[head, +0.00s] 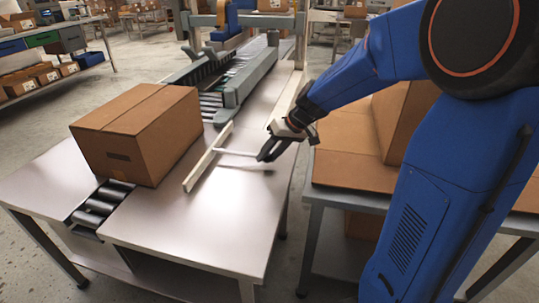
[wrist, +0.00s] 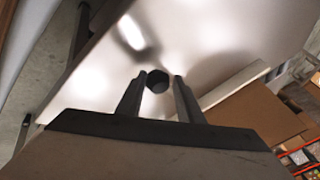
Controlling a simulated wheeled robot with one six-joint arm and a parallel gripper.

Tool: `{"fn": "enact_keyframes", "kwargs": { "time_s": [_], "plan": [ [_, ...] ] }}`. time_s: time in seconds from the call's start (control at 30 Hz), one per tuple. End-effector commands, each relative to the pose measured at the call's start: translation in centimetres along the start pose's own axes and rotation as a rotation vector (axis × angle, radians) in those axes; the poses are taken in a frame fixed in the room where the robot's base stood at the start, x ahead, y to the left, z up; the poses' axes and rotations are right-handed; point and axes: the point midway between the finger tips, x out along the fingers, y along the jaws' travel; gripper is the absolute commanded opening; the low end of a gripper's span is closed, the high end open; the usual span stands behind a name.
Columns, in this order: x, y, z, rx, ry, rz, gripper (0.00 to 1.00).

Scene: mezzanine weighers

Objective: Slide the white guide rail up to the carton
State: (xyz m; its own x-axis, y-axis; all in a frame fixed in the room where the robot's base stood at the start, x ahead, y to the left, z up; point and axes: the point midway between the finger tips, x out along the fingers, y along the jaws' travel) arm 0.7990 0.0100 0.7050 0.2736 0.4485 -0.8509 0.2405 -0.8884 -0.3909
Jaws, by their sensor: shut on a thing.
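The brown carton (head: 168,140) sits closed on the roller strip of the metal table, left of the guide rail. The white guide rail (head: 207,160) stands on the table to the carton's right, with a strip of bare table between them. A thin pale rod runs from the rail toward my gripper (head: 268,152). My gripper is right of the rail, low over the table. In the wrist view, a dark faceted knob (wrist: 157,81) sits between my gripper's fingers (wrist: 158,98), which are shut on it. The rail (wrist: 222,88) and carton (wrist: 250,112) show beyond, at the right.
The metal table (head: 190,232) is bare in front of the rail. A roller conveyor (head: 212,100) with grey side guards runs on behind the carton. A second table with large cartons (head: 350,145) stands close on the right, under my arm.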

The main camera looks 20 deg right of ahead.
Motion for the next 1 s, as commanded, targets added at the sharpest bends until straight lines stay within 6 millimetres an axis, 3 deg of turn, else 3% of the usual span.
{"fn": "enact_keyframes", "kwargs": {
  "time_s": [0.6, 1.0],
  "plan": [
    [4.9, -5.9, -5.7, 0.001, 0.010, 0.006, 0.00],
    [5.2, -6.2, -6.2, 0.004, 0.012, 0.007, 0.00]
  ]
}}
